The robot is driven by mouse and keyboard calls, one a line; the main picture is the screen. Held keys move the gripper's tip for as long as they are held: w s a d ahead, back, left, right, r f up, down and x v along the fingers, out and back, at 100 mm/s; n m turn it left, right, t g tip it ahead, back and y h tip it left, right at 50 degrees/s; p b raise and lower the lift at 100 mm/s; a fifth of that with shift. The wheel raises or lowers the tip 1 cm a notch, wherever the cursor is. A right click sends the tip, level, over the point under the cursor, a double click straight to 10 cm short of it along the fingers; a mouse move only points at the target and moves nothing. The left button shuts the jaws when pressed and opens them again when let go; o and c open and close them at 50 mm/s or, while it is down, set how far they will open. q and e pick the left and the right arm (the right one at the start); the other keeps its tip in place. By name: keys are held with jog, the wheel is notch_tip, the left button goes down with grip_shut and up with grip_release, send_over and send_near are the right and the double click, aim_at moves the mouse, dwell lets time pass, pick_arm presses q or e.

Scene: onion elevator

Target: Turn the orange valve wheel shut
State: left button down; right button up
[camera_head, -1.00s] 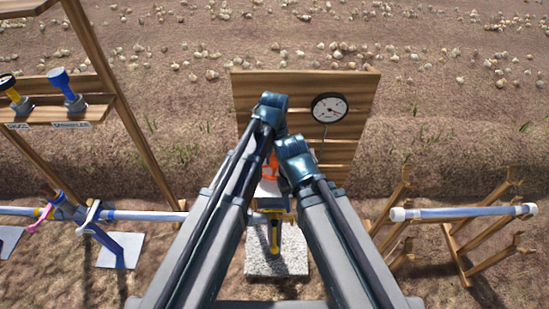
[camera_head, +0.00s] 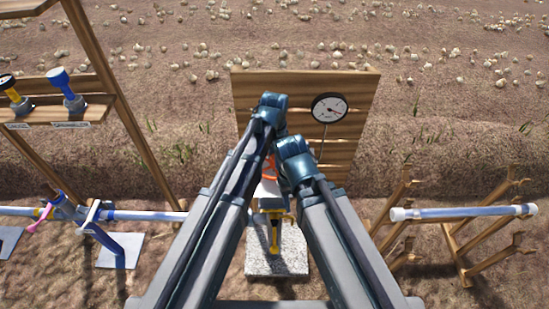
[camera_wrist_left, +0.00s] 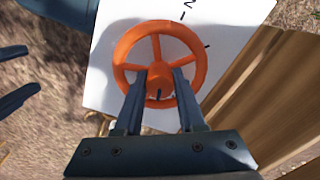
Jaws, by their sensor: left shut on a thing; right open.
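The orange valve wheel (camera_wrist_left: 200,65) sits over a white plate (camera_wrist_left: 235,15) with black marks. My left gripper (camera_wrist_left: 158,78) is shut on the wheel at its hub, its fingers reaching in over the lower rim. In the head view only a sliver of the wheel (camera_head: 271,172) shows between my two arms, and the left fingers are hidden. My right gripper (camera_wrist_left: 32,68) is open, empty and apart from the wheel, at the left of the wrist view.
A wooden board (camera_head: 345,145) with a round gauge (camera_head: 329,108) stands behind the wheel. A yellow-handled valve (camera_head: 275,234) is below, over a stone slab (camera_head: 290,262). Pipes lie left (camera_head: 150,216) and right on a wooden rack (camera_head: 460,212). A tool shelf (camera_head: 100,108) stands at left.

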pick_arm(q)
jog(key=shift+m, duration=1.6)
jog(key=c, duration=0.5)
grip_release()
jog(key=shift+r, duration=0.15)
notch_tip(320, 180, up, 14)
jog(key=p, duration=1.4)
jog(key=shift+f, duration=0.2)
